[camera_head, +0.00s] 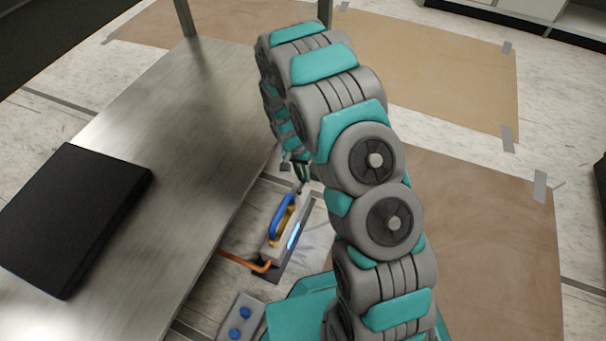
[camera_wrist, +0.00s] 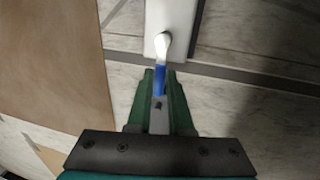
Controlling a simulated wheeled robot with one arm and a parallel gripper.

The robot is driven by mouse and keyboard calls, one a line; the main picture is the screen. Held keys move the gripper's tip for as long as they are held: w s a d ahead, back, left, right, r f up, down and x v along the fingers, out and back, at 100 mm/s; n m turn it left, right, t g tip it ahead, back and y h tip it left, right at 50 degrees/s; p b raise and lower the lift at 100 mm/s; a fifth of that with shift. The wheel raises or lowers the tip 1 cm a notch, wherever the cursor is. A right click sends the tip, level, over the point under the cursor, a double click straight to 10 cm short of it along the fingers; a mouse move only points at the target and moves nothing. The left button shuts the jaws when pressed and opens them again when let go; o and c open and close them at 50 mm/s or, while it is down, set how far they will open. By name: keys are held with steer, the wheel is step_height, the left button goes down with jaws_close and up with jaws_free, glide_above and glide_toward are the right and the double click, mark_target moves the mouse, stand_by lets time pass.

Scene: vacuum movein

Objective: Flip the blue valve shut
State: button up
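The blue valve handle (camera_head: 282,217) is a curved blue lever on a brass-coloured body, mounted on a grey unit beside the metal table. In the wrist view a blue strip with a white rounded end, which looks like the handle (camera_wrist: 160,80), lies in line with the gap between my fingertips. My gripper (camera_wrist: 161,76) has two green fingers standing apart with a narrow gap. In the head view my gripper (camera_head: 300,176) is small and partly hidden by my arm, close to the handle's upper end. I cannot tell whether the fingers touch it.
An orange pipe (camera_head: 245,262) runs from the unit's lower end toward the table. A metal table (camera_head: 190,130) holds a black flat box (camera_head: 70,215). Brown sheets (camera_head: 480,230) are taped to the floor.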

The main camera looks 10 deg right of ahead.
jaws_close()
stand_by(0.9)
